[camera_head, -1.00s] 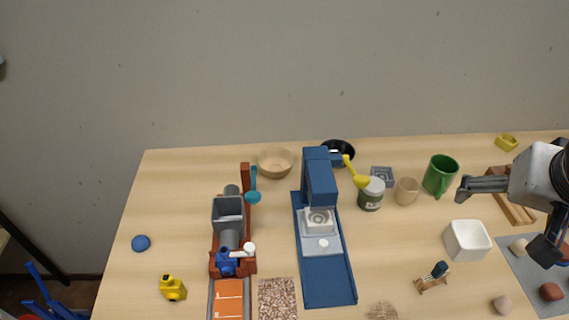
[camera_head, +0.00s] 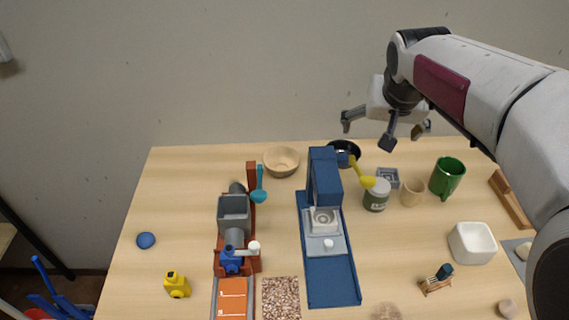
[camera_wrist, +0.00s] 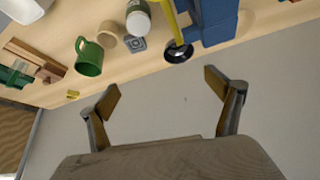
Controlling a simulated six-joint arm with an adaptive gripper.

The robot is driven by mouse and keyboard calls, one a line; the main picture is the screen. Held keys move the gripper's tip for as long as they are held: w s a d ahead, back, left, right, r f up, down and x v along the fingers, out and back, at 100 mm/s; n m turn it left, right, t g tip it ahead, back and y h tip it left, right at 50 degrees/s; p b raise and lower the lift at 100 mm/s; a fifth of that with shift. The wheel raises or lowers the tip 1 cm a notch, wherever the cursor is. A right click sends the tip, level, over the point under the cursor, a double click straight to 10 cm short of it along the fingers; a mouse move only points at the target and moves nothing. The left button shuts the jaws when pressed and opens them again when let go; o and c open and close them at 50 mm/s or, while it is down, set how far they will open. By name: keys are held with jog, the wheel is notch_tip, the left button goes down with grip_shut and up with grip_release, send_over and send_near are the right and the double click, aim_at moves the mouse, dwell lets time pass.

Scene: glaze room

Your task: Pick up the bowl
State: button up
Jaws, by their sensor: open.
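A beige round bowl (camera_head: 282,161) stands upright at the back of the table, left of the blue machine (camera_head: 325,180). A black round dish (camera_head: 346,158), perhaps also a bowl, stands just right of the machine's top; a yellow scoop partly overlaps it. The black dish also shows in the wrist view (camera_wrist: 178,54), ahead of my fingers. The beige bowl does not show clearly in the wrist view. My gripper (camera_head: 386,128) is open and empty, raised at the table's back edge, right of both. In the wrist view my gripper (camera_wrist: 163,86) has its fingers wide apart.
A yellow scoop (camera_head: 366,181), a labelled can (camera_head: 376,197), a beige cup (camera_head: 412,194) and a green mug (camera_head: 447,176) stand near the back right. A white square container (camera_head: 473,243) is at right. A grey-and-brown machine (camera_head: 235,218) is at left.

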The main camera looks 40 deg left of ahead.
jog(key=s+a+f+n, duration=0.1)
jog(key=s+a+f, duration=0.1)
jog(key=a, duration=0.5)
jog(key=s+a+f+y, duration=0.1)
jog(key=a+f, duration=0.4)
jog(key=a, duration=0.3)
jog(key=s+a+f+n, duration=0.1)
jog(key=s+a+f, duration=0.1)
jog(key=a, duration=0.6)
jog(key=shift+s+f+n+g, duration=0.3)
jog(key=shift+s+f, duration=0.05)
jog(key=shift+f, duration=0.55)
jog(key=shift+f, duration=0.1)
send_near(281, 164)
jog(key=shift+w+r, duration=0.1)
jog(key=shift+r, duration=0.5)
jog(key=shift+f, duration=1.35)
jog(key=shift+w+a+f, duration=0.2)
jog(key=shift+w+f, duration=0.05)
jog(key=shift+x, duration=1.95)
